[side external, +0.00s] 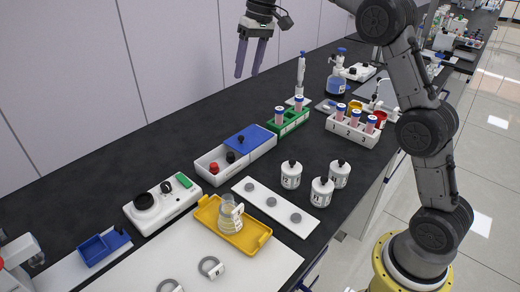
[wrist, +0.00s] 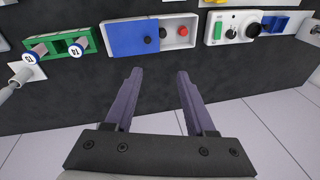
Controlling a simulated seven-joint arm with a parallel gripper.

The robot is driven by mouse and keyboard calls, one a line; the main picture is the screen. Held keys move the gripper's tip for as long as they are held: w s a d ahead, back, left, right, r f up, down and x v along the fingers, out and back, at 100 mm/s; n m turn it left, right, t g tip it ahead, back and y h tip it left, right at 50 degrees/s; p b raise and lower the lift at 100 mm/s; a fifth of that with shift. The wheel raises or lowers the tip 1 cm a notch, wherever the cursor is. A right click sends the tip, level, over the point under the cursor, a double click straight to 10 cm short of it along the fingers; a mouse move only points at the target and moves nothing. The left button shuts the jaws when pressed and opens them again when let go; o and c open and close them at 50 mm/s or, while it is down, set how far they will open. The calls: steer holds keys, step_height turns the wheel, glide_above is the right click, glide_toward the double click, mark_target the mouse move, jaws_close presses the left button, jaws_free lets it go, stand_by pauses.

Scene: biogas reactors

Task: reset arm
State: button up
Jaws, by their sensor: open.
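My gripper (side external: 250,57) hangs high above the back of the dark bench in the side view, its two purple-grey fingers pointing down. The fingers are apart with nothing between them. In the wrist view my gripper (wrist: 155,76) is also open and empty, with bare bench top and a grey panel around it. It is clear of every object on the bench.
A white box with a blue lid (side external: 249,139), a green tube rack (side external: 289,121), a white tube rack (side external: 352,129), several white jars (side external: 291,174), a yellow tray (side external: 255,238) holding a flask (side external: 229,214), and a controller box (side external: 162,200) stand on the bench (side external: 110,175).

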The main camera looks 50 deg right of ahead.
steer(key=s+a+r+n+t+h, duration=0.1)
steer(key=s+a+r, duration=0.25)
steer(key=s, duration=0.75)
steer(key=s+a+r+t, duration=0.15)
steer(key=s+r, duration=0.35)
steer(key=s, duration=0.6)
steer(key=s+f+t+h, duration=0.1)
steer(key=s+f, duration=1.3)
steer(key=f, duration=0.1)
steer(key=shift+d+n, duration=0.35)
steer(key=shift+n, duration=0.05)
